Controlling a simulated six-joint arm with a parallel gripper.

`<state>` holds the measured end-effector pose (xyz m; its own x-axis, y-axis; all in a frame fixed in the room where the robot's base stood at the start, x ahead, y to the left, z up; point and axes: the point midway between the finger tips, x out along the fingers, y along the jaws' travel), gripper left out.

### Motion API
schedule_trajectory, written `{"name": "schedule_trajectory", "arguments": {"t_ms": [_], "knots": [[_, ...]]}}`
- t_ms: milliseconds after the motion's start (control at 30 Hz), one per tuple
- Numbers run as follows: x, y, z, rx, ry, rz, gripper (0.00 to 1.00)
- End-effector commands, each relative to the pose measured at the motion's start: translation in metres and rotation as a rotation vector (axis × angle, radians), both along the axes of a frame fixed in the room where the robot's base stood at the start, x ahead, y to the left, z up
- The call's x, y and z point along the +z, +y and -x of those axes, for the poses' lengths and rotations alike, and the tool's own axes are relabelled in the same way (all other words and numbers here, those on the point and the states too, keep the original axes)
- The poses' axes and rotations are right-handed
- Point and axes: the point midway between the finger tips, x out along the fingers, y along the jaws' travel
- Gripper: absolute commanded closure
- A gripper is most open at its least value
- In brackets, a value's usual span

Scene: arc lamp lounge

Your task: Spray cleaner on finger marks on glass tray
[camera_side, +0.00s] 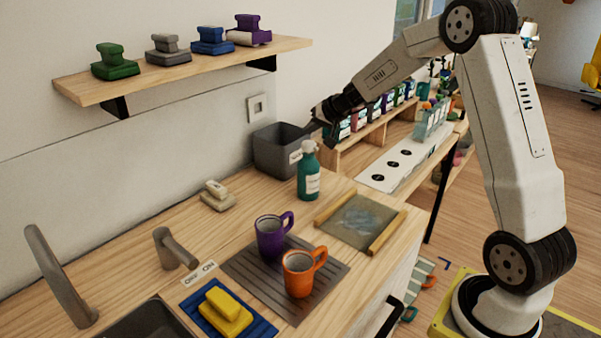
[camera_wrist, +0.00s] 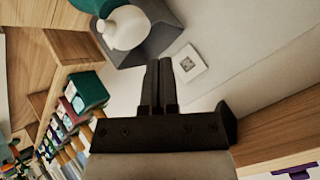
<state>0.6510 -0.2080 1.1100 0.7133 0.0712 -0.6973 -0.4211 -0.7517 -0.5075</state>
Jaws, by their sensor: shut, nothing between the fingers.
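The spray bottle (camera_side: 308,180) is teal with a white head and a pale label. It stands upright on the wooden counter behind the glass tray. The glass tray (camera_side: 362,220) has wooden side bars and a whitish smear on its pane. My gripper (camera_side: 314,125) is above the bottle, shut and empty, apart from it. In the wrist view my gripper (camera_wrist: 159,66) shows two dark fingers together. The bottle's white head (camera_wrist: 122,27) is beyond them at the upper left, with part of its teal body at the top edge.
A grey bin (camera_side: 278,150) stands behind the bottle against the wall. A purple mug (camera_side: 270,236) and an orange mug (camera_side: 299,272) stand on a ribbed mat left of the tray. A wall shelf (camera_side: 180,72) holds several coloured brushes. A rack of bottles (camera_side: 372,122) stands at the back right.

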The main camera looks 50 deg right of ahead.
Motion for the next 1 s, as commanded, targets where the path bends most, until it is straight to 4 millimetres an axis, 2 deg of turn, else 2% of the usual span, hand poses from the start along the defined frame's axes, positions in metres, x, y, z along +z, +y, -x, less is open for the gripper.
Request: {"name": "schedule_trajectory", "arguments": {"t_ms": [400,1000], "knots": [[0.028,0.000,0.000,0.001,-0.001,0.001,1.00],[0.030,0.000,0.000,0.000,-0.001,0.001,1.00]]}}
